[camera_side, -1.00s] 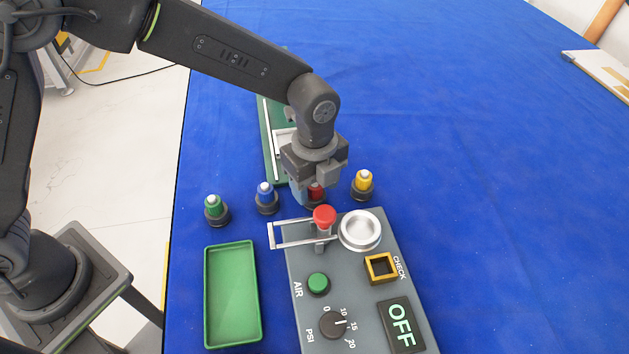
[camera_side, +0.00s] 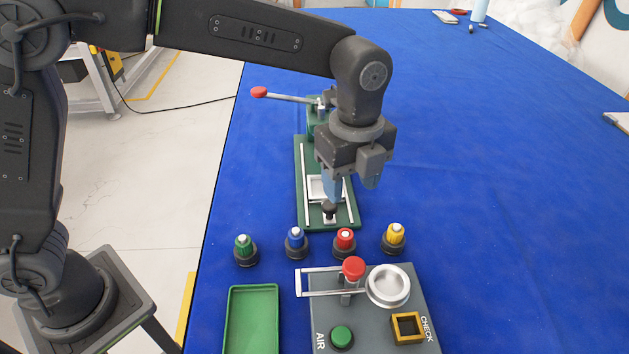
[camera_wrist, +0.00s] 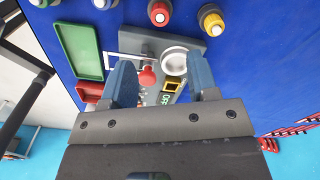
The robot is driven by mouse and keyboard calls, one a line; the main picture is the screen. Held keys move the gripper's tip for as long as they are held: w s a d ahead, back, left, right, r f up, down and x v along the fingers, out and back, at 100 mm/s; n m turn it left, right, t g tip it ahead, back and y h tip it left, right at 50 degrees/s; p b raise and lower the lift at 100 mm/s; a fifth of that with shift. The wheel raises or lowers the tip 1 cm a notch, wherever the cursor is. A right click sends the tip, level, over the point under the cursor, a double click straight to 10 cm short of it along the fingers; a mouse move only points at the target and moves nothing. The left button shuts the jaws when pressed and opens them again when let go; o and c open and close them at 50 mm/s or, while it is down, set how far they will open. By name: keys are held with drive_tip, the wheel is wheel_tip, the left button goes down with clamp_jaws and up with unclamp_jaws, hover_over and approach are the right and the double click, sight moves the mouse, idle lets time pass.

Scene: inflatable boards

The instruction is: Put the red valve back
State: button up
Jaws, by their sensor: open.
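The red valve (camera_side: 344,238) sits upright in a dark round base, in a row with the green valve (camera_side: 244,245), blue valve (camera_side: 296,239) and yellow valve (camera_side: 394,235). In the wrist view the red valve (camera_wrist: 159,13) is at the top edge, beyond the fingers. My gripper (camera_side: 352,187) is above and behind the row in the side view, apart from the red valve. Its blue fingers are spread with nothing between them; the wrist view shows the same open gripper (camera_wrist: 162,75).
A grey console (camera_side: 375,325) with a red-knobbed clamp (camera_side: 353,268) and silver ring (camera_side: 388,285) stands in front of the row. A green tray (camera_side: 253,320) lies left of it. A green pump plate (camera_side: 345,217) lies below and behind my gripper.

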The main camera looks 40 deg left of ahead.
drive_tip(key=s+a+r+n+t, duration=0.2)
drive_tip(key=s+a+r+n, duration=0.2)
drive_tip(key=s+a+n, duration=0.3)
drive_tip(key=s+a+r+n+t, duration=0.2)
drive_tip(key=s+a+r+n, duration=0.15)
drive_tip(key=a+n, duration=0.55)
drive_tip(key=s+a+f+n+t, duration=0.1)
drive_tip(key=s+a+f+n, duration=0.2)
drive_tip(key=s+a+n, duration=0.2)
drive_tip(key=s+n, duration=0.1)
drive_tip(key=s, duration=0.1)
drive_tip(key=shift+s+t, duration=0.3)
drive_tip(key=shift+f, duration=0.1)
